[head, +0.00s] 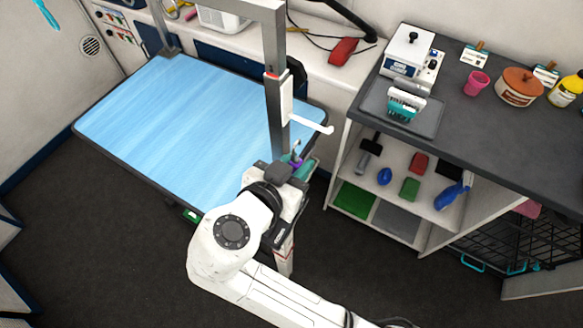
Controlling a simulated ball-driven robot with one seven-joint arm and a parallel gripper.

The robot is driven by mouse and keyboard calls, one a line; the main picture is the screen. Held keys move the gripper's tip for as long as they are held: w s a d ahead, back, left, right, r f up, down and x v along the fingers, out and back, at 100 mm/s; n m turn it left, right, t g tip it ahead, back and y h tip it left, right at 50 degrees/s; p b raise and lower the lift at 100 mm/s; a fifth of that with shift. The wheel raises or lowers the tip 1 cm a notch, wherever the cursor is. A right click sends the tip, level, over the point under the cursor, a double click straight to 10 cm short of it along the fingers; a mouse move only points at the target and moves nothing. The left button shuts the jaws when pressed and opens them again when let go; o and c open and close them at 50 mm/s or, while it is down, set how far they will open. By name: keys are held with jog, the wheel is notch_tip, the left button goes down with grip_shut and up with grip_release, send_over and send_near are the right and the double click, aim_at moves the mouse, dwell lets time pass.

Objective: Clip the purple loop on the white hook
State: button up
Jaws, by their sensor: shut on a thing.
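The white hook (312,124) sticks out to the right from a white plate (286,98) on the grey upright post. My gripper (297,163) is below the hook, in front of the post and near the right edge of the blue table. It is shut on a small purple thing (294,160), which I take to be the purple loop. Only a little purple shows between the fingers, and my wrist hides the rest. The loop is below the hook and looks apart from it.
The blue grooming table (170,125) lies left of the post, its top clear. A dark counter (450,120) at right bears a tray with a teal brush, a pink cup and a brown pot. Shelves with brushes and blocks stand below. A red item (343,50) lies on the back ledge.

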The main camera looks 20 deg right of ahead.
jog(key=r+x, duration=0.1)
jog(key=x, duration=0.5)
jog(key=shift+w+d+b, duration=0.35)
jog(key=shift+d, duration=0.1)
dwell(0.4)
jog(key=o, duration=1)
jog(key=shift+p+v, duration=0.5)
jog(key=shift+v, duration=3.05)
jog(key=shift+a, duration=0.1)
